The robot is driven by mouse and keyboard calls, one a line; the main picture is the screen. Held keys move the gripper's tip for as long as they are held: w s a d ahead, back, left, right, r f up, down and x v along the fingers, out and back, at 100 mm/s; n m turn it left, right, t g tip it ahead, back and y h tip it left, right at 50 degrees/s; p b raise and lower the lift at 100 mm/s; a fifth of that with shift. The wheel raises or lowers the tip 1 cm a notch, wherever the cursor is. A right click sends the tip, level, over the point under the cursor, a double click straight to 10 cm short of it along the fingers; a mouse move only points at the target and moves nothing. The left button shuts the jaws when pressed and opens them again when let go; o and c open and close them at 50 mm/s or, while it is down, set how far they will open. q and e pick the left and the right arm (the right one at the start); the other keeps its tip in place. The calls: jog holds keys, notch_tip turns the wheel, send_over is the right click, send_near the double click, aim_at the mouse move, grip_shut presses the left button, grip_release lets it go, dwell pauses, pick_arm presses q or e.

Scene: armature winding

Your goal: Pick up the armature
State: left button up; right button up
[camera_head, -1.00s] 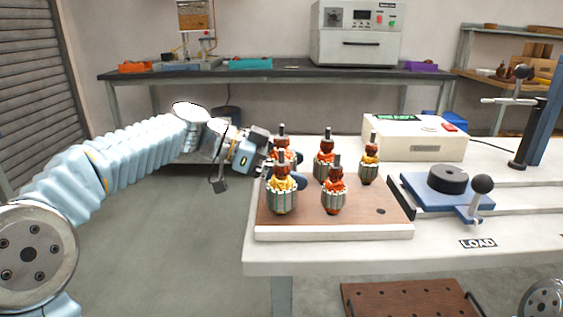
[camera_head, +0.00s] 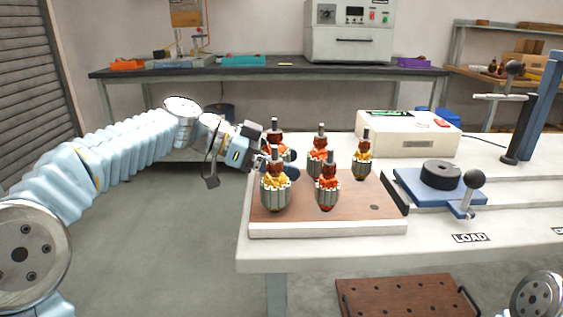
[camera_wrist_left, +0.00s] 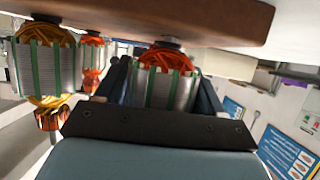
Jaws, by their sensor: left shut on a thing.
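Several armatures with grey-green ribbed cores and orange or yellow windings stand upright on a brown-topped board (camera_head: 350,205). My left gripper (camera_head: 281,165) reaches in from the left, behind the front-left yellow-wound armature (camera_head: 276,195), which partly hides it. It is shut on the back-left, orange-wound armature (camera_head: 274,138). In the left wrist view this held armature (camera_wrist_left: 165,75) sits between the two fingers, its shaft end close to the board (camera_wrist_left: 215,15). I cannot tell whether it is clear of the board. My right gripper is not in view.
Close to the held armature stand a middle armature (camera_head: 317,158) and a front-right one (camera_head: 327,190); another (camera_head: 362,160) is further right. A blue fixture with a black disc (camera_head: 441,175) and a white box (camera_head: 408,135) are to the right. The floor left of the table is clear.

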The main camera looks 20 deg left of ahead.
pick_arm(q)
notch_tip(320, 180, up, 2)
jog(key=shift+r, duration=0.2)
jog(key=s+d+r, duration=0.9)
jog(key=d+r, duration=0.1)
jog(key=shift+s+r, duration=0.15)
jog(key=shift+s, duration=0.15)
jog(key=shift+d, duration=0.1)
dwell(0.4)
